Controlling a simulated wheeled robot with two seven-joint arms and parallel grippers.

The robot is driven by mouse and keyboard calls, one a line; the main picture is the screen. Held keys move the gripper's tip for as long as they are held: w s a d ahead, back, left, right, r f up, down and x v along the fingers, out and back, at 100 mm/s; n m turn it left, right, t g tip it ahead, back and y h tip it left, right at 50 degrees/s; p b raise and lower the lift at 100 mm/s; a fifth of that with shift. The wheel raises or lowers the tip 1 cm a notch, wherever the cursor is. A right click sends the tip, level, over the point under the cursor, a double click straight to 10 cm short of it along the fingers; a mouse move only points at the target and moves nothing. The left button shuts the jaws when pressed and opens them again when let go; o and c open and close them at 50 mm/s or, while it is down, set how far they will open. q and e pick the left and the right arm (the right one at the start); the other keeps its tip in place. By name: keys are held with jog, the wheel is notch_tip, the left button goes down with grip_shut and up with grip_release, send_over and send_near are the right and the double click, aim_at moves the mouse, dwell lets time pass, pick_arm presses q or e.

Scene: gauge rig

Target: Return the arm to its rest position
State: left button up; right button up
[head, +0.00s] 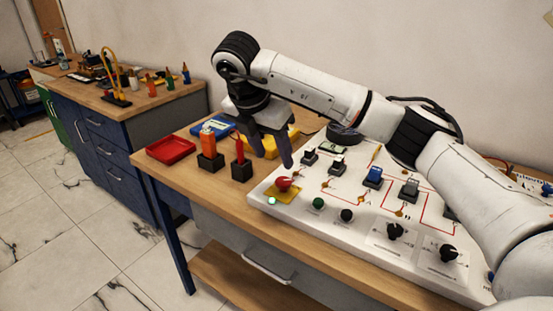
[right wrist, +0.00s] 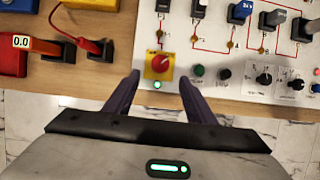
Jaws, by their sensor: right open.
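My right arm comes in from the right of the head view and bends down over the wooden bench (head: 228,203). My right gripper (head: 273,160) points down, open and empty, by the left end of the white gauge panel (head: 347,211). In the right wrist view the open fingers (right wrist: 159,77) stand apart below the red knob (right wrist: 160,63) on its yellow plate, with nothing between them. The red knob also shows in the head view (head: 283,183), just below the fingertips. I cannot tell the exact height above the panel. My left gripper is out of view.
Left of the panel stand an orange item (head: 208,139) and a red probe (head: 239,150) in black holders, a red tray (head: 171,149), and a blue-and-white device (head: 212,124). The panel carries several knobs and switches. A second bench (head: 140,106) stands at the left.

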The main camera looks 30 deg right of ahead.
jog(key=shift+s+a+r, duration=0.1)
jog(key=shift+a+r, duration=0.05)
jog(key=shift+r, duration=0.2)
jog(key=shift+f, duration=0.1)
